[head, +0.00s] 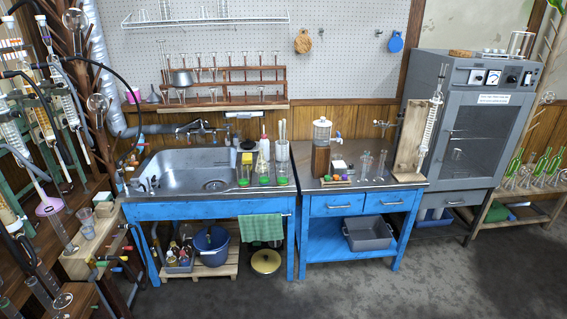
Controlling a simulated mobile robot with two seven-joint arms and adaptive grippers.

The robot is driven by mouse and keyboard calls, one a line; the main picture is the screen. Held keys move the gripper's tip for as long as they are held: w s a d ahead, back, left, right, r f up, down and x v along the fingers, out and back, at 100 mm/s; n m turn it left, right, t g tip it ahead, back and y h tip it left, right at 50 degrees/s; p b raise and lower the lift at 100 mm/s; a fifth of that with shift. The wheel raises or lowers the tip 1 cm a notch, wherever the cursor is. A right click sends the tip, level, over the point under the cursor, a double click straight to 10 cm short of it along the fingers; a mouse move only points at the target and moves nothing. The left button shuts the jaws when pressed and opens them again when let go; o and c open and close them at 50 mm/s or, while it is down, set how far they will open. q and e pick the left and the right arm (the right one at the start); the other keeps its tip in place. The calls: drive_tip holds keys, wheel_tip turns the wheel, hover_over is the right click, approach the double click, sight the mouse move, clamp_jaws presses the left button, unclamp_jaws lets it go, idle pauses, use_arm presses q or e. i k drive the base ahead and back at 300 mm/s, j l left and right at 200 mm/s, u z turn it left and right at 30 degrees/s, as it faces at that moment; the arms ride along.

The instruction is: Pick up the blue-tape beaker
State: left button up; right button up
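I cannot make out a beaker with blue tape at this size. Two clear beaker-like vessels (86,224) stand on a wooden block at the left, and any tape on them is too small to tell. Several glass vessels with green at their bases (263,178) stand on the right side of the sink bench. Slim clear glass cylinders (365,165) stand on the second blue bench. Neither of my grippers is in view.
A steel sink (205,172) is set in the left blue bench, with a glassware rack behind. A grey oven cabinet (470,130) stands right of the second bench (400,186). Tubing and columns crowd the left. The grey floor (400,290) is clear in front.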

sight(264, 174)
drive_tip(key=i+j, duration=0.45)
drive_tip(key=i, duration=0.2)
drive_tip(key=i+j, duration=0.4)
drive_tip(key=i, duration=0.25)
drive_tip(key=i+j, duration=0.15)
drive_tip(key=i, duration=0.25)
drive_tip(key=i+j, duration=0.1)
drive_tip(key=i, duration=0.3)
drive_tip(key=z, duration=0.05)
